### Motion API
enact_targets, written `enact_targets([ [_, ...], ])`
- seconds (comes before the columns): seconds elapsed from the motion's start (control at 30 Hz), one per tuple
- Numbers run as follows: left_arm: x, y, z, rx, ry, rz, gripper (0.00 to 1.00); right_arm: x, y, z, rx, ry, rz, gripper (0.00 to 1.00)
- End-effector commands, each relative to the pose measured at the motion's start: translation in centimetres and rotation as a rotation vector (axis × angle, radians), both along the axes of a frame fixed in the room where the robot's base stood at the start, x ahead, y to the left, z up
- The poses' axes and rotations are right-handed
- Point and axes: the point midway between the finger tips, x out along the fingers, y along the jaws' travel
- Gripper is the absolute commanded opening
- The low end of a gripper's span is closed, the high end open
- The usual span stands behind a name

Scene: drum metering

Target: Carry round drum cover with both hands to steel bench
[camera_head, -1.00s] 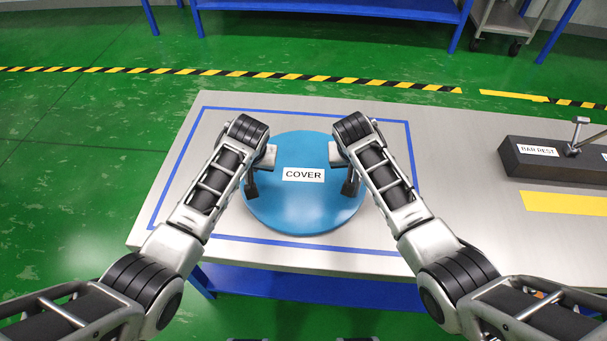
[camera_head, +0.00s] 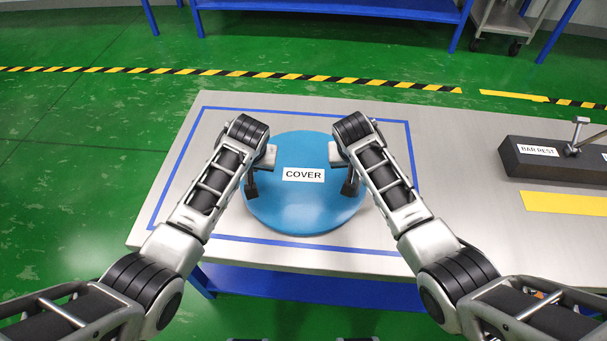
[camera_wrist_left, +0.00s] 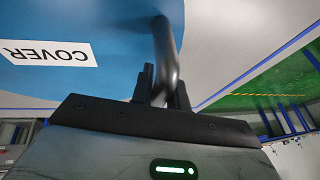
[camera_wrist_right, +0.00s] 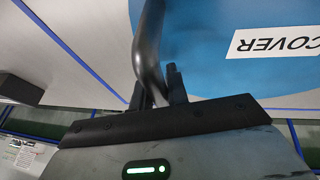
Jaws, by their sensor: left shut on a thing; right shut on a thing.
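The round blue drum cover (camera_head: 305,208), with a white COVER label, is at the steel bench (camera_head: 460,225), inside the blue taped outline. I cannot tell whether it rests on the bench or hangs just above it. My left gripper (camera_head: 254,188) is shut on the cover's left handle, a dark bar seen in the left wrist view (camera_wrist_left: 166,55). My right gripper (camera_head: 348,184) is shut on the right handle, a dark bar seen in the right wrist view (camera_wrist_right: 148,45). The cover looks level. Its underside is hidden.
A dark bar rest block (camera_head: 545,160) with a metal post stands on the bench at the right, behind a yellow strip (camera_head: 565,203). Bare steel lies between the cover and the block. A blue rack (camera_head: 330,8) and a cart (camera_head: 505,22) stand beyond the floor tape.

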Motion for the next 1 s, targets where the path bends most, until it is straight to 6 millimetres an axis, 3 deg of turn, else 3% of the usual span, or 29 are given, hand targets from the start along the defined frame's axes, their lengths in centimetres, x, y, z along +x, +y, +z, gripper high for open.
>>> enact_targets([
  [0.57,0.0,0.0,0.0,0.001,0.001,0.001,0.00,0.0,0.0,0.0,0.000,0.002,0.000,0.00],
  [1.0,0.2,0.0,2.2,-0.001,-0.007,0.000,0.00,0.2,0.0,2.2,0.001,-0.006,0.001,0.00],
])
